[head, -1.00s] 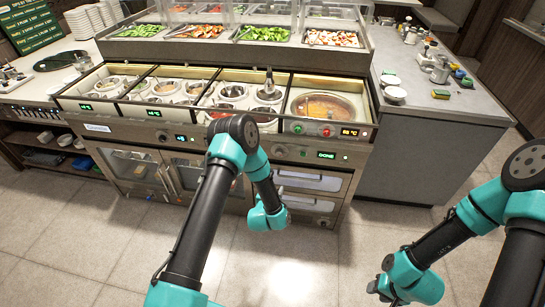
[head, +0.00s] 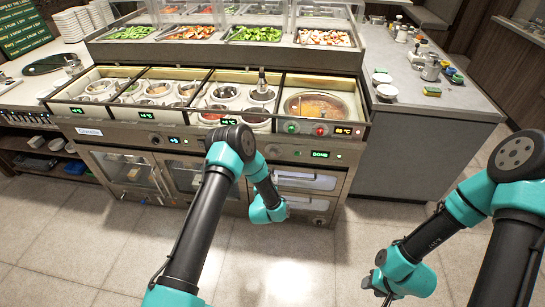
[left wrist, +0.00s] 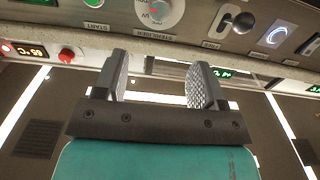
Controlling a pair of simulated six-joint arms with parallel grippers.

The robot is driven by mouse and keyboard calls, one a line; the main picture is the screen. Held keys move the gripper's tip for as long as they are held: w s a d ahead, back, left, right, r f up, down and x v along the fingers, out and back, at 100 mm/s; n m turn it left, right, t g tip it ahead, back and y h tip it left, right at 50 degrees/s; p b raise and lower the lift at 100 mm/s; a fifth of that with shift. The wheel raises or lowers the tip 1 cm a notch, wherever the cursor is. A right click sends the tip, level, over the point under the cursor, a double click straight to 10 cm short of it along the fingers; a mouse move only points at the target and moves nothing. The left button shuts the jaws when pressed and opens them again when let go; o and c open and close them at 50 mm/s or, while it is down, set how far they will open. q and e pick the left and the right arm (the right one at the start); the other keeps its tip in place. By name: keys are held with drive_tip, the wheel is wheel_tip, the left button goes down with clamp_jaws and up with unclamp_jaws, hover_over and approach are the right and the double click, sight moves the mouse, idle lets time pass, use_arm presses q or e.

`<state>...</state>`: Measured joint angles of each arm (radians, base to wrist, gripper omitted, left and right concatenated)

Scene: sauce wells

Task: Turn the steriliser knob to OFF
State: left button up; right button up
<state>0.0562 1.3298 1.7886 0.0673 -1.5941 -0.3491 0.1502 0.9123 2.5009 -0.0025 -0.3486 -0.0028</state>
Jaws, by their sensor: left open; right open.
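In the left wrist view the steriliser knob (left wrist: 157,11), a round dial with a white face, sits at the top edge, partly cut off. Its label (left wrist: 152,35) lies just below it. My left gripper (left wrist: 158,82) is open and empty, its two ridged fingers spread below the knob in the picture and apart from it. In the head view my left gripper (head: 268,209) hangs low before the front of the counter; its fingers are hard to make out. My right gripper (head: 385,286) is at lower right over the floor, open, far from the counter. I cannot pick out the knob in the head view.
The counter (head: 105,134) holds sauce wells and a soup pot (head: 318,106). The floor in front is clear.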

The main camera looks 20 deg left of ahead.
sight(273, 154)
use_arm(q)
drive_tip(key=w, duration=0.4)
drive_tip(key=w+a, duration=0.1)
drive_tip(key=w, duration=0.9)
drive_tip(key=shift+a, duration=0.4)
drive_tip(key=shift+s, duration=0.1)
drive_tip(key=c, duration=0.9)
